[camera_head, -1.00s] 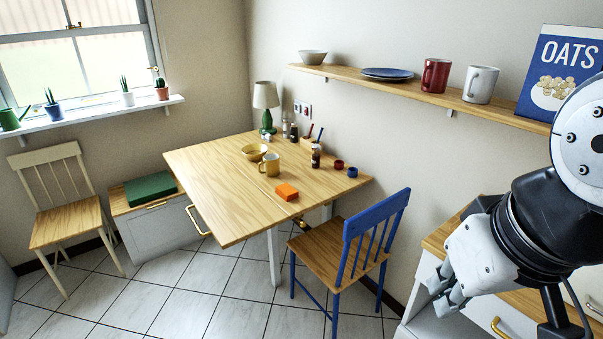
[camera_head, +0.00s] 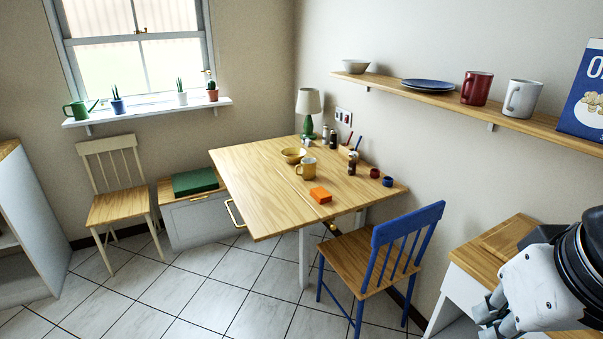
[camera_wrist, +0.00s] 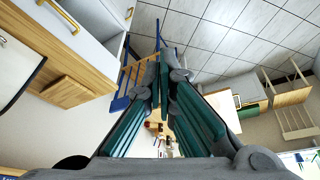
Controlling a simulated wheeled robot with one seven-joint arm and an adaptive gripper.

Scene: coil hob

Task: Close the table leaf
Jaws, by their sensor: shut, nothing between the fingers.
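The wooden table (camera_head: 265,178) stands against the wall with its leaf up and level with the rest of the top. A seam line crosses the top between the yellow mug and the orange block. An orange block (camera_head: 320,195) lies near that seam. A yellow mug (camera_head: 306,168) and a yellow bowl (camera_head: 293,155) stand on the top. A brass handle (camera_head: 233,212) shows below the left edge. My gripper (camera_head: 490,318) is at the lower right, far from the table. In the wrist view my gripper (camera_wrist: 163,66) has its fingertips together, with nothing between them.
A blue chair (camera_head: 380,250) with a wooden seat stands in front of the table's right side. A cream chair (camera_head: 118,195) stands at the left. A cabinet (camera_head: 470,275) is close to my arm. Tiled floor (camera_head: 200,290) is clear in front of the table. A shelf (camera_head: 440,95) hangs above.

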